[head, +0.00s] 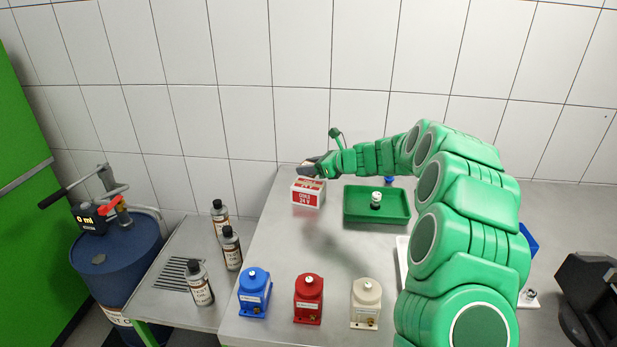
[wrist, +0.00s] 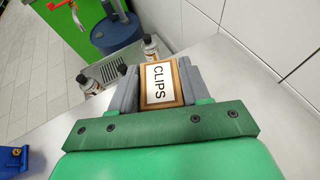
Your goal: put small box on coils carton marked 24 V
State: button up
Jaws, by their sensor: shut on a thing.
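My gripper (head: 312,168) is shut on a small brown box with a white CLIPS label (wrist: 162,82), seen between the grey fingers in the wrist view. In the head view the gripper is at the back left of the bench, at the top of the red and white coils carton marked 24 V (head: 308,194). The held box is mostly hidden by the gripper there. I cannot tell whether it touches the carton. The carton is hidden in the wrist view.
A green tray (head: 348,216) with a small white-topped part stands right of the carton. Blue (head: 255,291), red (head: 308,299) and cream (head: 366,302) pumps line the bench front. Bottles (head: 231,247) stand on the left side table, beside a blue drum (head: 118,268).

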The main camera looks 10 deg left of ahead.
aim_at(308, 184)
jog(key=shift+w+a+f, duration=0.2)
jog(key=shift+w+f, duration=0.4)
jog(key=shift+f, duration=1.65)
jog(key=shift+f, duration=0.1)
jog(key=o, duration=1.1)
jog(key=shift+c, duration=0.2)
